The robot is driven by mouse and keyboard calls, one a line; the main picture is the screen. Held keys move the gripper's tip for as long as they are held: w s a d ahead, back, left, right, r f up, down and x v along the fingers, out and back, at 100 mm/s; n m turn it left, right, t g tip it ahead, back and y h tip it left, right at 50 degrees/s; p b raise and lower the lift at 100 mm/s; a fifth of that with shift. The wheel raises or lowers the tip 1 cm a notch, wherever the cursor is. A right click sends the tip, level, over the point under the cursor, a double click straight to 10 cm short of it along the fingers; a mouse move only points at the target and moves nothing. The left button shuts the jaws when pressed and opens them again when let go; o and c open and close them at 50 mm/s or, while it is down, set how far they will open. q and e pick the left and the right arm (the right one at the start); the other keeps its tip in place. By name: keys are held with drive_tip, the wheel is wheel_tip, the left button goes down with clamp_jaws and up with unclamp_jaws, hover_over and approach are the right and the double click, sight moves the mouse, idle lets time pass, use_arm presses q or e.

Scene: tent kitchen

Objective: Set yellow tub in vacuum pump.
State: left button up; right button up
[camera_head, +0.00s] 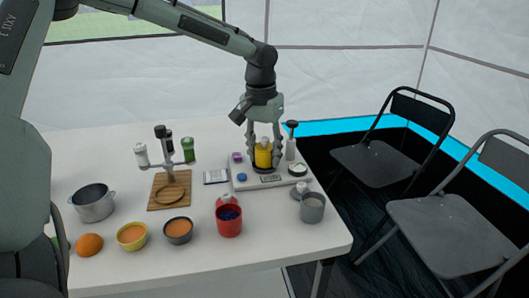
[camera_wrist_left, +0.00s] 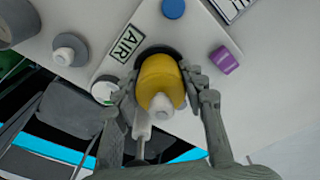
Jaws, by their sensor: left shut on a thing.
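The yellow tub (camera_head: 263,154) is upright at the black round seat of the vacuum pump (camera_head: 242,183), a flat pale grey board at the table's far right. In the left wrist view the yellow tub (camera_wrist_left: 161,82) has a white knob on top, and the black ring shows behind it, beside the "AIR" label on the vacuum pump (camera_wrist_left: 104,66). My left gripper (camera_head: 264,148) points down from above, with its fingers shut on the tub's two sides; its fingers also show in the left wrist view (camera_wrist_left: 165,90). Whether the tub's base touches the seat is hard to tell. My right gripper is out of view.
A red cup (camera_head: 229,220) and a grey cup (camera_head: 312,207) stand in front. Bowls and a pot (camera_head: 93,202) are to the left.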

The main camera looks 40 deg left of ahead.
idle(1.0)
use_arm(q)
drive_tip(key=shift+r+p, duration=0.15)
drive_tip(key=shift+p, duration=0.2)
drive_tip(key=shift+r, duration=0.6)
drive_tip(key=shift+f, duration=0.6)
idle(1.0)
drive_tip(key=shift+r, duration=0.55)
drive_tip(key=shift+r, duration=0.1)
drive_tip(key=shift+f, duration=0.85)
idle(0.5)
drive_tip(key=o, duration=0.6)
drive_tip(key=shift+c, duration=0.2)
